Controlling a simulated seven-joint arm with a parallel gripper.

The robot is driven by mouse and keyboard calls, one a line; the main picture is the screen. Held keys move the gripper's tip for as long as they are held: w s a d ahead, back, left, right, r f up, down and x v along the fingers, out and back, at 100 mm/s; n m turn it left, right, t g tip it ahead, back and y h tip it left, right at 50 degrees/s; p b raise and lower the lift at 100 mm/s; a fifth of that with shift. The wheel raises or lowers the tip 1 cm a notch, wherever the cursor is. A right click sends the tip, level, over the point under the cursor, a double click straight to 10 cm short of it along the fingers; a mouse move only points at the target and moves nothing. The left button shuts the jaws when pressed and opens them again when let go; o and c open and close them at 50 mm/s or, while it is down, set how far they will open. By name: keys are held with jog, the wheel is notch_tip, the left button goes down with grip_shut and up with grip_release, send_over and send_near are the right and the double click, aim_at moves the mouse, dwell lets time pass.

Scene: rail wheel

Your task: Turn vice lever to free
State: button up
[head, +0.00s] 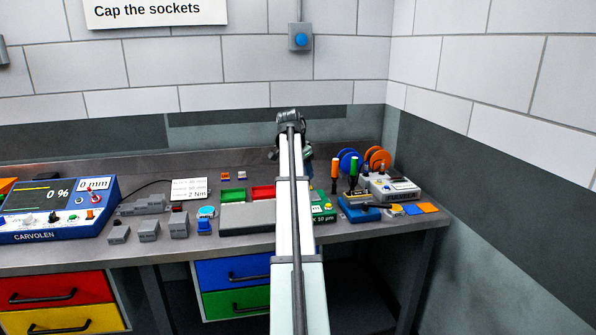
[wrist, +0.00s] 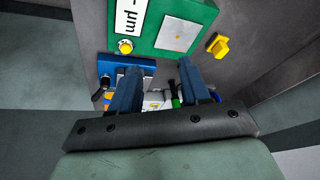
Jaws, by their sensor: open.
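My gripper (wrist: 159,76) is open, with its two dark blue fingers apart and nothing clearly held between them. In the head view my arm hides most of it. In the wrist view a blue block (wrist: 112,64) with grey metal parts lies partly behind the left finger; it may be the vice, but I cannot tell. A dark, green-tipped part (wrist: 174,94) shows between the fingers, close to the right one.
A green box (wrist: 150,22) with a µm label fills the top of the wrist view; a yellow knob (wrist: 217,46) is beside it. A blue console (head: 60,207) stands left.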

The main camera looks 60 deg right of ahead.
jog(key=shift+w+a, duration=0.55)
jog(key=shift+w, duration=0.25)
notch_tip(320, 180, up, 2)
jog(key=m+g+y, duration=0.3)
jog(key=m+g, duration=0.1)
jog(key=m, duration=0.6)
send_over(384, 205)
jog(key=w+a, duration=0.2)
jog(key=w, duration=0.4)
jog(key=x, duration=1.3)
jog(key=shift+d+f, duration=0.1)
jog(key=shift+d, duration=0.15)
grip_shut()
